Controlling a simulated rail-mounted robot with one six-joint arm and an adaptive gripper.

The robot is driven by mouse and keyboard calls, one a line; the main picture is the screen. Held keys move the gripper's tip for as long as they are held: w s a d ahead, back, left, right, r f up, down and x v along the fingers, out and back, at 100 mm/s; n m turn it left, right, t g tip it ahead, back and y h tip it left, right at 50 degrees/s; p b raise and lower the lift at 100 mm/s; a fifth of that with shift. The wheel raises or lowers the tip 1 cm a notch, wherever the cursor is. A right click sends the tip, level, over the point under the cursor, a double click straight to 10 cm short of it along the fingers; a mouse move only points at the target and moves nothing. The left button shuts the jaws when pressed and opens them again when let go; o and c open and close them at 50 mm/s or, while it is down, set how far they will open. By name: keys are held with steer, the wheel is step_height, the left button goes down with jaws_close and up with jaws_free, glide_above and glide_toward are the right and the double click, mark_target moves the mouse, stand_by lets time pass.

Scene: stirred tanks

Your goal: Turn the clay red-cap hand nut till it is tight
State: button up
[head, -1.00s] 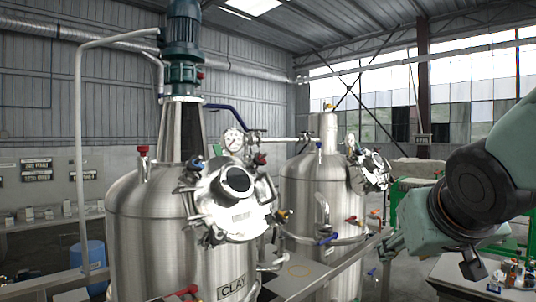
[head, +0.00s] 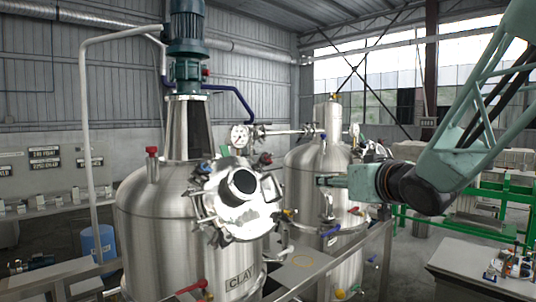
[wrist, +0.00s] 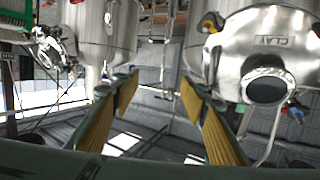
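The red-cap hand nut (head: 265,158) appears at the cover's upper right, small and partly in shadow. My gripper (head: 322,181) is right of the cover, pointing left, apart from it. In the wrist view my gripper (wrist: 158,92) is open and empty, its yellow-padded fingers wide apart. The cover (wrist: 265,60) lies to their right there.
A second steel tank (head: 310,175) stands behind my gripper. A yellow-cap nut (head: 287,214) and a blue-cap nut (head: 205,168) are on the cover. A cluttered table (head: 480,270) is at lower right.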

mark_target(268, 158)
steer(key=w+a+r+n+g+y+p, duration=0.1)
steer(key=a+r+y+p, duration=0.3)
steer(key=a, duration=0.6)
steer(key=shift+w+n+y, duration=0.65)
steer(key=shift+n+y, duration=0.25)
steer(key=shift+y, duration=0.3)
steer(key=shift+w, duration=0.1)
steer(key=shift+p+x, duration=0.6)
steer(key=shift+x, duration=6.25)
steer(key=shift+f, duration=0.15)
steer(key=shift+c, duration=0.3)
steer(key=c, duration=0.8)
